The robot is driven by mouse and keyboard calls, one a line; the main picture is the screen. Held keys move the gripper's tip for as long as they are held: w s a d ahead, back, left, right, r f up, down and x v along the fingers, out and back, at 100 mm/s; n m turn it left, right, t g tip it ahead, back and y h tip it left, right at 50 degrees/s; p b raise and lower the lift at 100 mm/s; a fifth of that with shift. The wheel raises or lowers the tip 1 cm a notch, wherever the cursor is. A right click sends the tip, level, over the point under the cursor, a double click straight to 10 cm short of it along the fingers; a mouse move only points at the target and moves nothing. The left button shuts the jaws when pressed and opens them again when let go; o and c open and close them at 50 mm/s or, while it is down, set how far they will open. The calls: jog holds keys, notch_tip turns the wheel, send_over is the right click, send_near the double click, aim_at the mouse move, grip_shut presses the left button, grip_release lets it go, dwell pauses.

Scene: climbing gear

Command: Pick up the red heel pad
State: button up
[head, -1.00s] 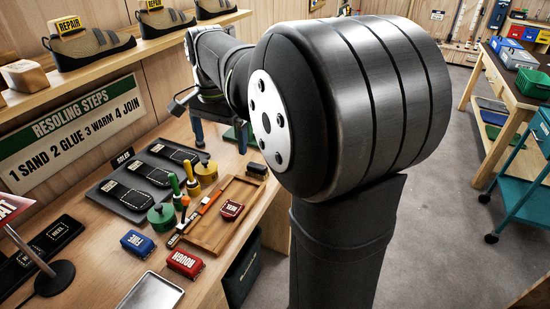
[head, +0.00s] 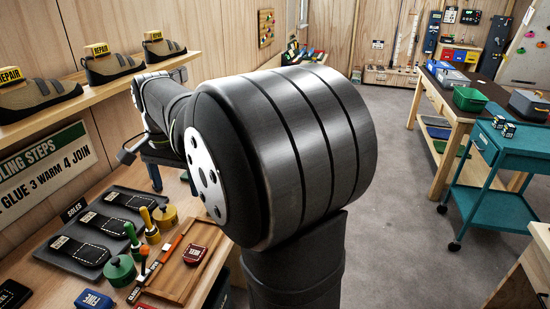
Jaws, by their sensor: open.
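A small red pad (head: 195,255) with white lettering lies on a shallow wooden tray (head: 181,291) on the workbench; the lettering is too small to read surely. My gripper (head: 173,181) is at the far end of my arm, over the back of the bench. Its two dark fingers are apart, with nothing seen between them. It is beyond the red pad and above the bench, not touching the pad. My large dark arm joint covers much of the middle of the view.
Black soles (head: 82,252) lie on a dark mat left of the tray. A green pot (head: 120,270), small handled tools and a blue block (head: 94,300) stand nearby. A shelf of shoes (head: 110,62) runs above. A teal cart (head: 490,180) stands right, with open floor between.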

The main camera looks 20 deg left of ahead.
jog(key=n, duration=1.8)
send_over(194, 253)
notch_tip(194, 253, down, 6)
jog(key=f, duration=1.2)
jog(key=shift+s+d+f, duration=0.15)
jog(key=shift+d+f, duration=0.05)
jog(key=shift+f, duration=0.05)
jog(key=f, duration=0.5)
jog(key=shift+a, duration=0.25)
jog(key=c, duration=1.1)
